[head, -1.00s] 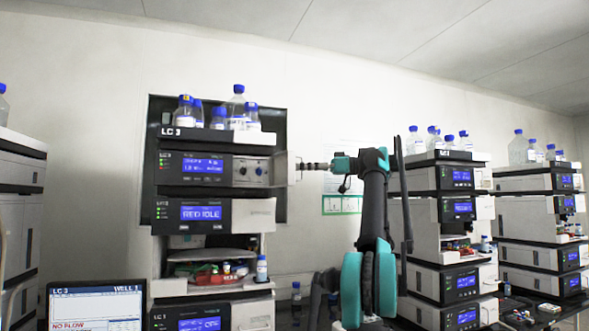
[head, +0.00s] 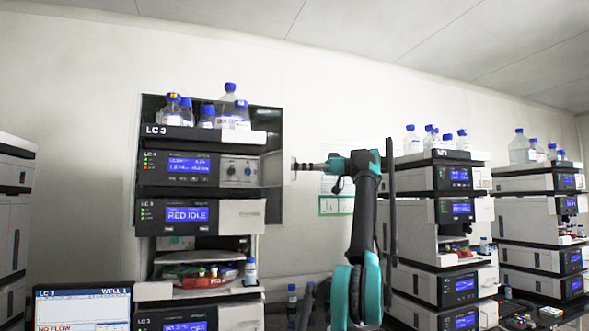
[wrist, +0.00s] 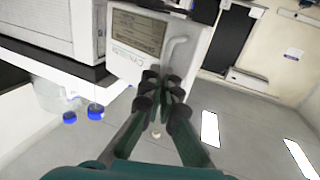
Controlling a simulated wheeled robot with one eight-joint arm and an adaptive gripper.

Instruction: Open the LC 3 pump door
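The LC 3 pump module (head: 205,170) is the upper unit of the left stack in the head view, with a blue screen. Its two knobs (head: 240,170) are exposed. In the wrist view a pale door panel (wrist: 120,60) carries a printed label and a curved handle (wrist: 178,47). My gripper (wrist: 162,80) has its dark fingertips close together at the handle's lower end; contact or grip is unclear. In the head view my gripper (head: 297,166) is just right of the door.
Blue-capped bottles (head: 230,112) stand in a tray on the LC 3 stack. A RED IDLE module (head: 205,214) is below the pump. Another stack (head: 440,179) stands to the right of my arm. A monitor (head: 83,305) is at lower left.

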